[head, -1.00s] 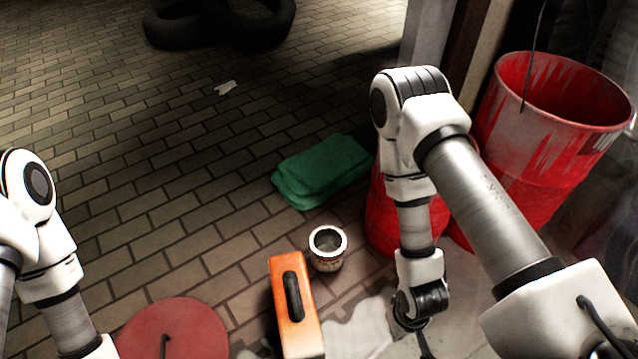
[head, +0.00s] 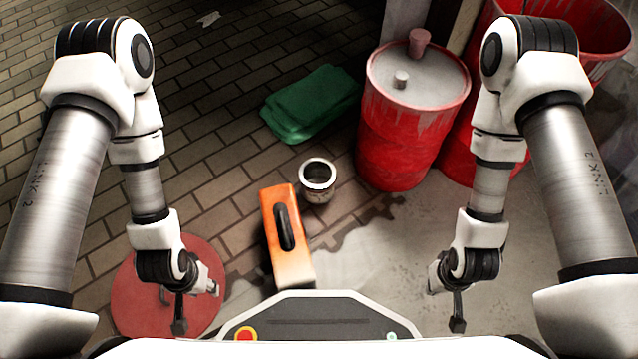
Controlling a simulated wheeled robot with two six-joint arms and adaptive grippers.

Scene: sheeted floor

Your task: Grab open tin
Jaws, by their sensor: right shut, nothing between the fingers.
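The open tin (head: 318,181) is a small grey can with a dark, open top. It stands upright on the floor near the middle of the head view, just right of an orange case. My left gripper (head: 180,327) hangs low at the left over a red disc, well apart from the tin. Its jaws are too small and edge-on to tell open from shut. My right gripper (head: 457,325) hangs low at the right, apart from the tin, shut and empty.
The orange case (head: 288,235) with a black handle lies left of the tin. A folded green cloth (head: 312,103) lies behind it. Red drums (head: 402,130) stand to the right. The red disc (head: 133,297) lies at the left. The floor right of the tin is fairly clear.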

